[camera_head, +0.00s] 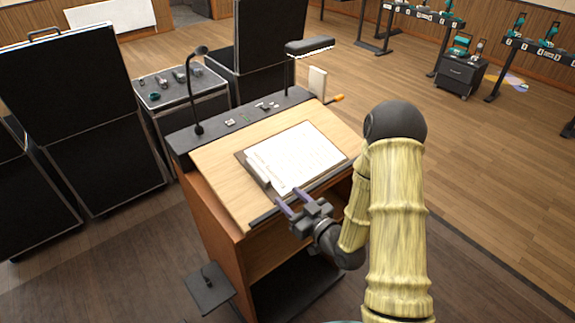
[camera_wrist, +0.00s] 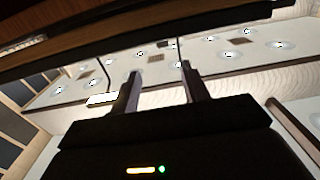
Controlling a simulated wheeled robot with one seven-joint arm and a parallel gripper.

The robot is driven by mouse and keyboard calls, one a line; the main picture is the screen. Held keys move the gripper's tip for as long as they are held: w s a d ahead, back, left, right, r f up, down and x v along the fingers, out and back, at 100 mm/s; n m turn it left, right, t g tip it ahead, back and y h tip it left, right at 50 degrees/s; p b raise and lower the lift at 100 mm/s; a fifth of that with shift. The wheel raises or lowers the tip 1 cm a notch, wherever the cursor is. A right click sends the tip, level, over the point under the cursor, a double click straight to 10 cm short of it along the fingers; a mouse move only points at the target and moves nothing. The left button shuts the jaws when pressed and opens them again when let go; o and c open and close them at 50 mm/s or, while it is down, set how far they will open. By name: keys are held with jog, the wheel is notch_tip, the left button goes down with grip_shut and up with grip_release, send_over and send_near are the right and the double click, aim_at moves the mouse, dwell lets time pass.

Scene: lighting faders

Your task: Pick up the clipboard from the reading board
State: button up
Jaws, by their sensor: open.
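The clipboard (camera_head: 300,155) lies on the sloping wooden reading board (camera_head: 222,175) of the lectern, with white printed sheets on it and a dark edge showing at its left. A pale clip-like piece shows at its lower left end. My gripper (camera_head: 287,202) is open and empty at the lower edge of the board, its two fingers pointing up-left near the clipboard's lower end. I cannot tell if they touch anything. In the wrist view, the two fingers of my gripper (camera_wrist: 160,72) stand apart with nothing between them, and the clipboard cannot be made out.
A dark ledge (camera_head: 318,184) runs along the board's lower edge. A gooseneck microphone (camera_head: 198,95) and a reading lamp (camera_head: 309,47) rise behind the board. Black cases stand to the left. A dark edge (camera_wrist: 150,37) crosses the wrist view before a lit ceiling. Open floor lies right.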

jog(key=shift+w+f+b, duration=0.15)
jog(key=shift+f+b, duration=0.05)
jog(key=shift+b, duration=0.2)
jog(key=shift+w+a+b, duration=0.2)
jog(key=shift+b, duration=1)
jog(key=b, duration=0.4)
jog(key=shift+w+a, duration=0.25)
jog(key=shift+a, duration=0.1)
jog(key=shift+w+a+r, duration=0.1)
jog(key=shift+w+r, duration=0.05)
jog(key=shift+r, duration=0.05)
jog(key=p+x, duration=0.1)
jog(key=x, duration=0.2)
jog(key=shift+w+a+r, duration=0.1)
jog(key=shift+w+a, duration=0.1)
jog(key=shift+w, duration=0.1)
jog(key=shift+w+a, duration=0.25)
jog(key=shift+w, duration=0.1)
